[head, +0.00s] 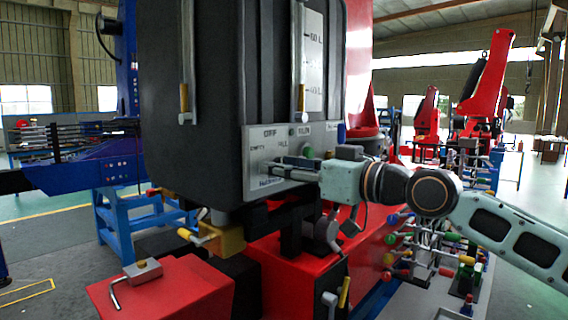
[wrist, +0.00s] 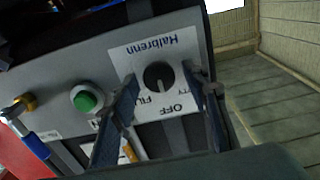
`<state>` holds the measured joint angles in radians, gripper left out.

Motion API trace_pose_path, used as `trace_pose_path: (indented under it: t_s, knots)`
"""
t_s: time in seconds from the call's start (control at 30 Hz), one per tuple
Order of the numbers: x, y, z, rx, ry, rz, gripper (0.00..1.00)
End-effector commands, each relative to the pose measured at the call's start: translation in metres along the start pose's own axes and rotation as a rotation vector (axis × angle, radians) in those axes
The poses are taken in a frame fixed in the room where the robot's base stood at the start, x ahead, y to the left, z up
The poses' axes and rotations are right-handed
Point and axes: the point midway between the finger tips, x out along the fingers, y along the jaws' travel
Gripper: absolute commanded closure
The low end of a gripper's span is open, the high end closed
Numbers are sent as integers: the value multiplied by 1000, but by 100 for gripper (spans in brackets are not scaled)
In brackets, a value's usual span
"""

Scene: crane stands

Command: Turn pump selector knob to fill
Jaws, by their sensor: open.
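The pump selector knob (wrist: 158,76) is a round black knob on a light label plate (wrist: 125,60). The plate reads OFF, FILL, a partly covered word ending in TY, and Halbrenn, all upside down in the wrist view. The knob's mark seems to face OFF, but it is small. My gripper (wrist: 159,73) is open, with one finger on each side of the knob; I cannot tell whether they touch it. In the head view my gripper (head: 300,174) is in front of the panel (head: 252,150) and hides the knob.
A green button (wrist: 86,100) is on the same panel, left of the knob in the wrist view. A brass fitting (wrist: 18,104) and a blue-handled part (wrist: 38,146) are farther left. The black tank (head: 215,90) rises above the panel in the head view.

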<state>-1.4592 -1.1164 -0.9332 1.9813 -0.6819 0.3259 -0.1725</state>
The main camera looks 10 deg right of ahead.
Motion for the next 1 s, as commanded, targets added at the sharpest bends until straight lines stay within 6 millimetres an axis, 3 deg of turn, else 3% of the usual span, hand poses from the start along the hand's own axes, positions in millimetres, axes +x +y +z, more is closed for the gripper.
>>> trace_pose_path:
  t_s: [0.27, 0.6, 1.0]
  knots:
    - [1, 0, 0, 0, 0, 0, 60]
    - [1, 0, 0, 0, 0, 0, 97]
    - [1, 0, 4, 82, 1, 1, 98]
